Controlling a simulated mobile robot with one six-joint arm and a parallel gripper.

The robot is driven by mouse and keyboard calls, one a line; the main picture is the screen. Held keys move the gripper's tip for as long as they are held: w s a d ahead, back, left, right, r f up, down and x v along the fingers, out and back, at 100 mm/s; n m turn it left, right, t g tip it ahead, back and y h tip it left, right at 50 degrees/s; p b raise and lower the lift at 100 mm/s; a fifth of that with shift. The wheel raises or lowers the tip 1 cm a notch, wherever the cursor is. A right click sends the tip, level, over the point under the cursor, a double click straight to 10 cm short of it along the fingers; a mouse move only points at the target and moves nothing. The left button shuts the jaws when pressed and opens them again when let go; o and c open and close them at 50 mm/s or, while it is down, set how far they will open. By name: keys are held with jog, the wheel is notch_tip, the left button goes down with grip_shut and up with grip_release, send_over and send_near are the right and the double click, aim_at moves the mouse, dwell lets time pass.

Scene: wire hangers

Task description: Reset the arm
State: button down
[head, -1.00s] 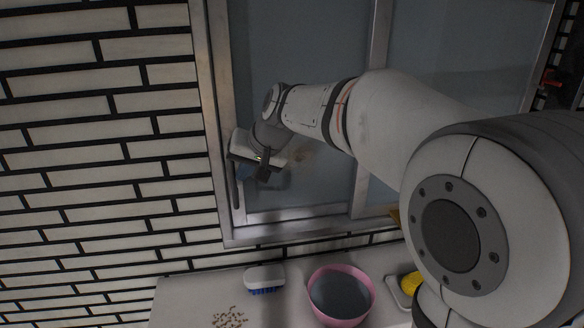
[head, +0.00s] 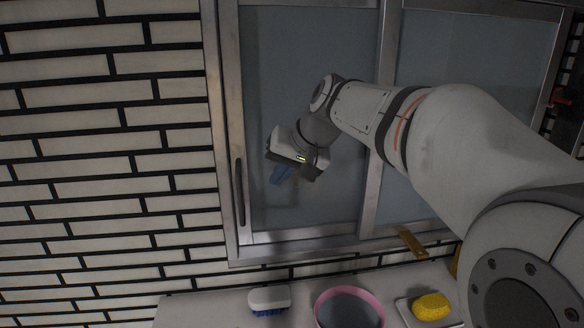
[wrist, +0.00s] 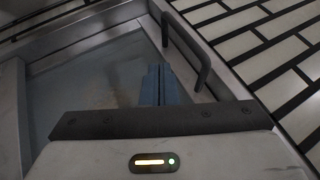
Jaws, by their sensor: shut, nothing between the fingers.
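My gripper (head: 281,175) is in front of the left window pane (head: 290,60), to the right of the dark window handle (head: 240,192) and apart from it. Its blue fingers are together with nothing between them. In the wrist view my gripper (wrist: 158,75) shows its blue fingers side by side, and the dark handle (wrist: 188,50) curves past to their right. My arm reaches in from the lower right.
A white and blue brush (head: 268,300), a pink bowl (head: 372,296) and a yellow sponge (head: 432,305) on a tray stand on the counter (head: 200,312) below. A white brick wall (head: 110,150) is at left. A brass-coloured piece (head: 412,243) sits by the sill.

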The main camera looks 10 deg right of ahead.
jog(key=s+v, duration=0.1)
jog(key=v, duration=0.4)
jog(key=s+d+f+g+h, duration=0.1)
jog(key=s+d+f, duration=0.3)
jog(key=s+f, duration=0.6)
jog(key=s+d+f+g+h, duration=0.1)
jog(key=s+d+f+h, duration=0.3)
jog(key=s+f, duration=0.6)
notch_tip(320, 180, down, 2)
jog(key=shift+d+f, duration=0.25)
jog(key=shift+d, duration=0.35)
jog(key=shift+s, duration=0.2)
